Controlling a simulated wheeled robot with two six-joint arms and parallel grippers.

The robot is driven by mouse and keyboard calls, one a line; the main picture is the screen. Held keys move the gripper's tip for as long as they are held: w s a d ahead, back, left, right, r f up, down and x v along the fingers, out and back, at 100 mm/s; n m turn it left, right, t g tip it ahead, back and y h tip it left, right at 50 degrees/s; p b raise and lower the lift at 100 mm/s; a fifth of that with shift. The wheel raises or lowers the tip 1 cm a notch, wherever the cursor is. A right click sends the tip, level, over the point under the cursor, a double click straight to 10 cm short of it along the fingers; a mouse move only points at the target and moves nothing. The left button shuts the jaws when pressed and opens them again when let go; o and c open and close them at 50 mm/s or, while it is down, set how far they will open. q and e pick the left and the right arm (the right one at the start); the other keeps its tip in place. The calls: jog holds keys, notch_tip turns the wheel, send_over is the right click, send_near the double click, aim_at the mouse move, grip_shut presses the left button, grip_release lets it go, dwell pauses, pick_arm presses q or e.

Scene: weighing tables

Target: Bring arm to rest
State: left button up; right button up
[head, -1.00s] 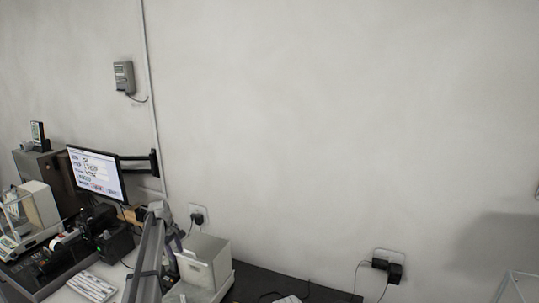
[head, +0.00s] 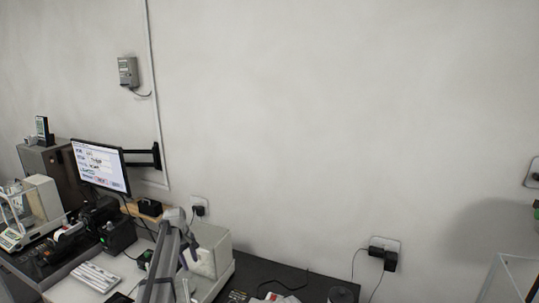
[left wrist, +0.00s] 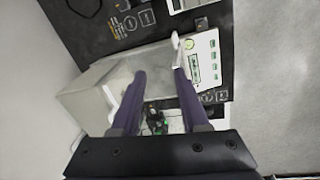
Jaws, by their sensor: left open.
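My left arm (head: 165,262) rises from the bottom edge in the head view, in front of the table and a pale box-shaped instrument (head: 208,252). In the left wrist view my left gripper (left wrist: 160,74) has its two dark fingers spread apart, with nothing held between them. Behind the fingers are the pale instrument (left wrist: 88,98) and a white panel with a green display (left wrist: 204,60). I cannot tell how far the fingertips are from them. My right gripper is not in view.
A monitor (head: 100,167) on a wall bracket, a glass-sided balance (head: 40,205) and a keyboard (head: 97,277) are at the left. A clear-walled case (head: 512,275) is at the lower right.

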pick_arm(q)
jog(key=s+d+f+m+b, duration=0.5)
jog(key=s+d, duration=0.3)
jog(key=s, duration=0.5)
jog(key=s+d+f+m+g+y+b, duration=0.1)
jog(key=s+d+f+m+b, duration=0.4)
jog(key=s, duration=0.8)
jog(key=s+d+f+m+y+b, duration=0.1)
jog(key=s+d+f+m+b, duration=0.4)
jog(key=s+d+f+b, duration=0.3)
jog(key=s+d+f, duration=0.1)
jog(key=s+d, duration=0.2)
jog(key=s, duration=0.2)
jog(key=shift+s+f+g+b, duration=0.3)
jog(key=shift+f+g+b, duration=0.05)
jog(key=shift+g+b, duration=0.05)
